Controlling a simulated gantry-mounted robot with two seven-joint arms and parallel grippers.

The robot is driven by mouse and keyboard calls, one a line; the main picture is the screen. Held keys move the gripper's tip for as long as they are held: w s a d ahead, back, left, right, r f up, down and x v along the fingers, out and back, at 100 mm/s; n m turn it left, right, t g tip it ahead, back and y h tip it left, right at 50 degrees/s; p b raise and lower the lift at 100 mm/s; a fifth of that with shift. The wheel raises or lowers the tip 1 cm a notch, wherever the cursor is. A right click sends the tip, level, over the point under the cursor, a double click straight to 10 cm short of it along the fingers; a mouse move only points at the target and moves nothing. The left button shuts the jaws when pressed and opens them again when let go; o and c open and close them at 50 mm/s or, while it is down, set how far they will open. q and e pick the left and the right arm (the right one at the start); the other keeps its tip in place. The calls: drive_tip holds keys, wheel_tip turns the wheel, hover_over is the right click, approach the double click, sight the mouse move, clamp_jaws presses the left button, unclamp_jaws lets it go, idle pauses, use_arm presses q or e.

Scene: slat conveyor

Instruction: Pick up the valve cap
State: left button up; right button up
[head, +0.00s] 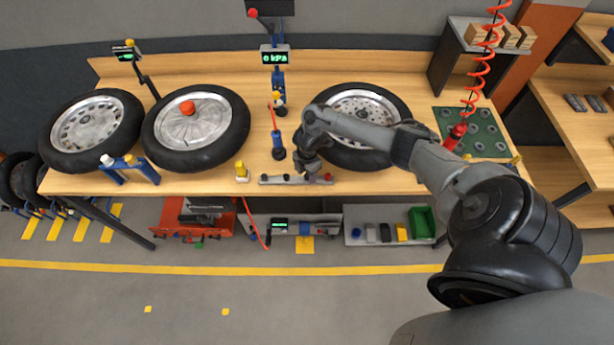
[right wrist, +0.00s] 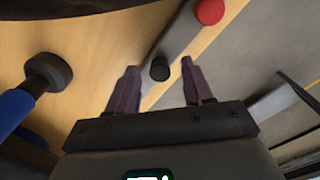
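A small black cap (right wrist: 160,70), which looks like the valve cap, stands on a narrow grey strip (right wrist: 178,42) in the right wrist view. A larger red knob-like piece (right wrist: 209,11) is on the same strip farther up. In the head view the strip (head: 297,181) lies along the table's front edge, with the red piece (head: 328,177) at its right end. My right gripper (head: 311,171) is just above the strip. In the right wrist view its two fingers are apart (right wrist: 160,66), with the black cap showing between their tips. Contact is not visible. My left gripper is out of view.
A wheel (head: 401,104) lies close behind my right gripper. A blue-handled tool (head: 279,148) stands to its left, with a yellow-topped piece (head: 241,172) farther left. Two more wheels lie on the left of the table (head: 210,183). A red coiled hose (head: 487,58) hangs at right.

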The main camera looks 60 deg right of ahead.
clamp_jaws()
drive_tip(key=shift+r, duration=0.15)
